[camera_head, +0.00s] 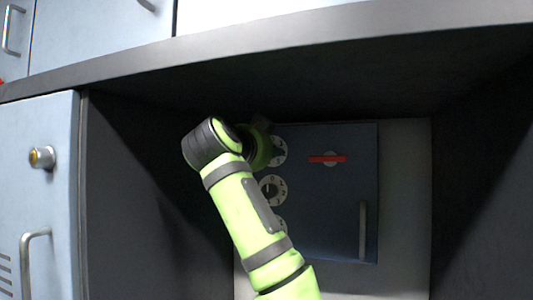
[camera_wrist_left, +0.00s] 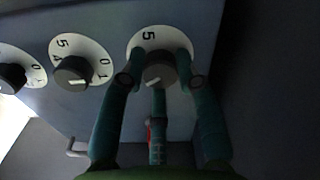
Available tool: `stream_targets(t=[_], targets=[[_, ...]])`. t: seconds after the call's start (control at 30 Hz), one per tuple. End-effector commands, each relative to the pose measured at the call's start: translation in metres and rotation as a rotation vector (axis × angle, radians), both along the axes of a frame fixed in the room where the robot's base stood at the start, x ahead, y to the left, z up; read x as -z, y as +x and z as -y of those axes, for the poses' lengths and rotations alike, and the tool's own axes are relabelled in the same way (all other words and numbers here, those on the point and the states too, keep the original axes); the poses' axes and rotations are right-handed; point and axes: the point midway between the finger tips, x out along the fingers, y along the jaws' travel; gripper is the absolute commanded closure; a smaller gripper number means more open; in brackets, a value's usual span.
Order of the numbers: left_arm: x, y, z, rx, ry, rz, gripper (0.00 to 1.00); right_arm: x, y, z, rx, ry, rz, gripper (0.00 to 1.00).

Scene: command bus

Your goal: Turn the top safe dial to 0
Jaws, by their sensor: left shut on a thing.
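The blue-grey safe door (camera_head: 340,205) has a column of dials along its left edge, each a dark knob on a white numbered disc. The top safe dial (camera_head: 279,151) is partly hidden by my left gripper in the head view. In the wrist view the top dial (camera_wrist_left: 168,36) is at the right of the row, and a 5 shows on its disc. My left gripper (camera_wrist_left: 160,68) has its teal fingers around that dial's knob and is shut on it. A white mark on the knob points to the lower left; the 0 is hidden. My right gripper is not in view.
The middle dial (camera_head: 272,189) and bottom dial (camera_head: 281,226) are below, partly behind my arm. A red handle (camera_head: 327,159) and a vertical bar handle (camera_head: 362,230) are on the door. The safe sits in a dark recess under a grey ledge (camera_head: 260,45); a cabinet door (camera_head: 45,190) stands left.

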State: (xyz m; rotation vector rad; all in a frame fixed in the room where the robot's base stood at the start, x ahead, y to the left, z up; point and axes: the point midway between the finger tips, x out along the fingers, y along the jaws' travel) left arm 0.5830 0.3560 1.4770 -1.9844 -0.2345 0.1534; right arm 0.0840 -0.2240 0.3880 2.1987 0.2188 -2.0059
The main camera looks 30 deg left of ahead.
Motion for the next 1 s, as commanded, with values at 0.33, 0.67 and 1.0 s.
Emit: stream_targets(t=[0.33,0.67,1.0], targets=[[0.001,0.0,0.0,-0.002,-0.231,0.058,1.0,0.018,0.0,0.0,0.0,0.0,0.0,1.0],[-0.002,0.0,0.0,0.002,-0.539,0.133,1.0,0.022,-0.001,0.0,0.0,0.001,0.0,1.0],[-0.003,-0.001,0.0,0.003,-0.853,0.212,1.0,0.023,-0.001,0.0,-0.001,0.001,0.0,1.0]])
